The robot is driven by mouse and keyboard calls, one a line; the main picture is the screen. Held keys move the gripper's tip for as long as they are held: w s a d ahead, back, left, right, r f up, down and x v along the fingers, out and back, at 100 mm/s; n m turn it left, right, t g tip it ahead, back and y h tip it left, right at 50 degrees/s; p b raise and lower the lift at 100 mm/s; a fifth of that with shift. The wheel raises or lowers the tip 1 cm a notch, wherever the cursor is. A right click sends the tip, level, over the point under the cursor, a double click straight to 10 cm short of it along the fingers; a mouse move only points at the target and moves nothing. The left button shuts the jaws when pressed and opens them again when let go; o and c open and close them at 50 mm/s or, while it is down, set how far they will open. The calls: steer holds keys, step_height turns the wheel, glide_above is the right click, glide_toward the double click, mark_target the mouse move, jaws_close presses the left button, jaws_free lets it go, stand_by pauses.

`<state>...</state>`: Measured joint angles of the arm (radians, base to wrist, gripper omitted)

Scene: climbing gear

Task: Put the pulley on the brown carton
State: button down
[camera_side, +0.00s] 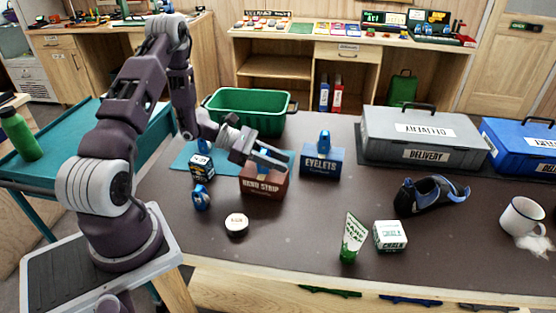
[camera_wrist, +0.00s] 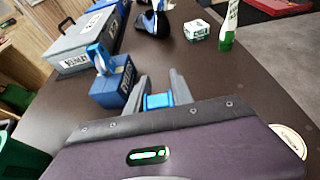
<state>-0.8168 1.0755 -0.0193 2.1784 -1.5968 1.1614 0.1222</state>
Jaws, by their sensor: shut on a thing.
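My gripper (camera_side: 268,157) is just over the brown carton (camera_side: 263,184), which is lettered HAND STRIP and stands on the dark table. In the wrist view my gripper (camera_wrist: 161,88) has its two fingers closed on a blue pulley (camera_wrist: 156,101). Only a blue part of the pulley shows there; my wrist hides the rest. In the side view the fingers mostly hide it. I cannot tell whether it touches the carton's top. The carton does not show clearly in the wrist view.
A similar blue pulley (camera_side: 325,140) tops the blue EYELETS carton (camera_side: 321,163), close right of my gripper. Another blue piece (camera_side: 201,197) stands on the table by a dark box (camera_side: 202,168). A round tub (camera_side: 237,224) is in front.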

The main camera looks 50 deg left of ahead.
steer(key=c, duration=1.1)
jaws_free()
steer(key=v, duration=1.2)
steer(key=s+d+r+m+g+y, duration=0.1)
steer(key=s+d+r+m+g, duration=0.25)
steer(key=d+r+m, duration=0.55)
steer(key=s+d+r+m+g+y, duration=0.1)
steer(key=s+d+r+m+g, duration=0.1)
steer(key=d+r+m+g, duration=0.6)
steer(key=s+d+r+m+t+y, duration=0.1)
steer(key=s+d+m+t+y, duration=0.1)
steer(key=s+m, duration=0.3)
steer(key=s+d+r+m+t+y, duration=0.1)
steer(key=s+d+m+t+y, duration=0.2)
steer(key=s+m+t+y, duration=0.2)
steer(key=shift+s+d+r+y, duration=0.3)
steer(key=shift+s+r, duration=0.1)
steer(key=shift+s, duration=0.55)
